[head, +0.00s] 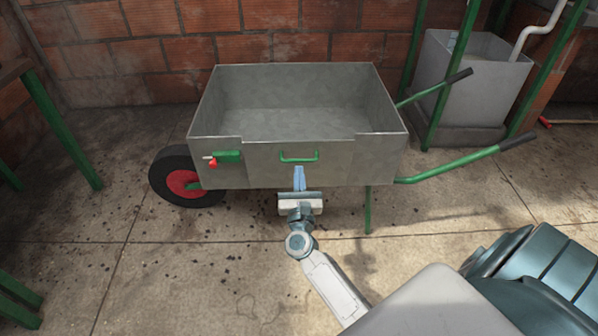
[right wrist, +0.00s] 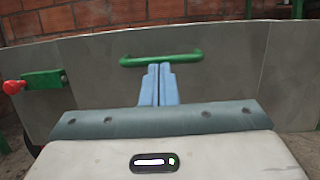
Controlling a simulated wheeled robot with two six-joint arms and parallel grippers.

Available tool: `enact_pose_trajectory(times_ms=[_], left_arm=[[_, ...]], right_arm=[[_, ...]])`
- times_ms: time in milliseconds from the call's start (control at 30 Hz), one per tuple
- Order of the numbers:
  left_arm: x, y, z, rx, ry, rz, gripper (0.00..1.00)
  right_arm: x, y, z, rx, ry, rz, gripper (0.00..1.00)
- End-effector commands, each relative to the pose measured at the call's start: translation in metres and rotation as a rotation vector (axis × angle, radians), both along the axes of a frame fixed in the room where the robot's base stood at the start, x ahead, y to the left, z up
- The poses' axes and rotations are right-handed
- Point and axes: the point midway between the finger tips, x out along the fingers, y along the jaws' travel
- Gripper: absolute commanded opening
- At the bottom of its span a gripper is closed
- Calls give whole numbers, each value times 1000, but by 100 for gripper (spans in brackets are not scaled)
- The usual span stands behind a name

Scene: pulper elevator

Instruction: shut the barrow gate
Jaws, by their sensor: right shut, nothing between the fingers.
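The grey metal barrow (head: 222,110) stands with its long side facing me. The barrow gate (head: 330,162) is the panel in that side, with a green handle (head: 299,157). The gate looks upright and about in line with the wall; I cannot tell if a small gap remains. A green latch (head: 228,156) with a red knob (head: 213,163) sits left of the handle. My right gripper (head: 299,172) is shut and empty, its blue fingertips just below the handle. The right wrist view shows the fingertips (right wrist: 158,68) close under the handle (right wrist: 160,58); contact is unclear. My left gripper is out of view.
The barrow's black wheel (head: 170,178) with red hub is at left, its green shafts (head: 450,165) at right. A brick wall (head: 300,50) runs behind. A grey tank (head: 465,85) stands back right. The concrete floor in front is clear.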

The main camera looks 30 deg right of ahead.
Motion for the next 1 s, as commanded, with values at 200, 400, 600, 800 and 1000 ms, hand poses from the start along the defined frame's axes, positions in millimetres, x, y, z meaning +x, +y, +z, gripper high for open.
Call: enact_pose_trajectory(times_ms=[200,400,600,800,1000], left_arm=[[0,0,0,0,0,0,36],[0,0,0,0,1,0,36],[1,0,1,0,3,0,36],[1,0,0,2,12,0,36],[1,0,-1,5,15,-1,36]], right_arm=[[9,-6,3,0,0,0,0],[9,-6,3,0,0,0,0],[16,-10,9,-2,-3,0,0],[26,-16,14,-1,-2,-1,0],[26,-16,15,-2,-4,-1,0]])
